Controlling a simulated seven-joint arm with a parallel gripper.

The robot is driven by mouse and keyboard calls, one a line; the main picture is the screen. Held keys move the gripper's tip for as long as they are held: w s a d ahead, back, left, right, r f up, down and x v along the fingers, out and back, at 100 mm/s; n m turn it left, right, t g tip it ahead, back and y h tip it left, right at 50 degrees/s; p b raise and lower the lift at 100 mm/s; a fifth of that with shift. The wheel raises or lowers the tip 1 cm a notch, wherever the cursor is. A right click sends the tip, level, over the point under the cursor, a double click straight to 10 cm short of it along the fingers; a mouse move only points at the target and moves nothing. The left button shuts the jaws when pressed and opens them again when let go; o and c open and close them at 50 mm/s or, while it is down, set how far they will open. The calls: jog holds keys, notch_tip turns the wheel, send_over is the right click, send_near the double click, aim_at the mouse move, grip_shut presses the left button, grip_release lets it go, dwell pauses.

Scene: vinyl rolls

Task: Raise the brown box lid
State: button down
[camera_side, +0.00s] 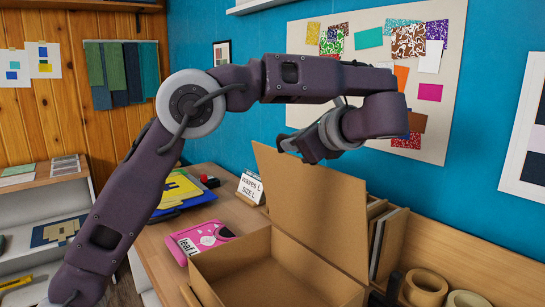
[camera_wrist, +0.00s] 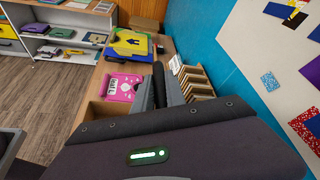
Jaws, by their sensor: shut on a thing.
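The brown cardboard box (camera_side: 262,262) stands open on the wooden counter in the side view. Its brown lid (camera_side: 318,205) is raised nearly upright along the back edge, leaning slightly back, and the box's inside shows. My gripper (camera_side: 295,148) is at the lid's top edge, near its far left corner, and is shut on it. The exact contact is small and partly hidden by the fingers. In the wrist view my gripper's fingers (camera_wrist: 160,90) are close together; the lid between them is hard to make out.
A pink package (camera_side: 205,240) lies left of the box, with a yellow and blue folder (camera_side: 182,192) behind it. A white sign (camera_side: 250,188) stands behind the box. Upright boards (camera_side: 388,240) and tape rolls (camera_side: 425,288) are to the right. A blue wall stands close behind.

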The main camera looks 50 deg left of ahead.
jog(key=shift+w+r+m, duration=0.15)
jog(key=shift+w+m, duration=0.05)
jog(key=shift+w, duration=0.7)
jog(key=shift+w+r+m, duration=0.1)
jog(key=shift+w+m, duration=0.1)
jog(key=shift+w, duration=0.65)
jog(key=c, duration=1.4)
grip_release()
jog(key=shift+o, duration=0.2)
jog(key=w+v, duration=0.1)
jog(key=v, duration=0.6)
jog(key=shift+s, duration=0.4)
jog(key=shift+r, duration=0.15)
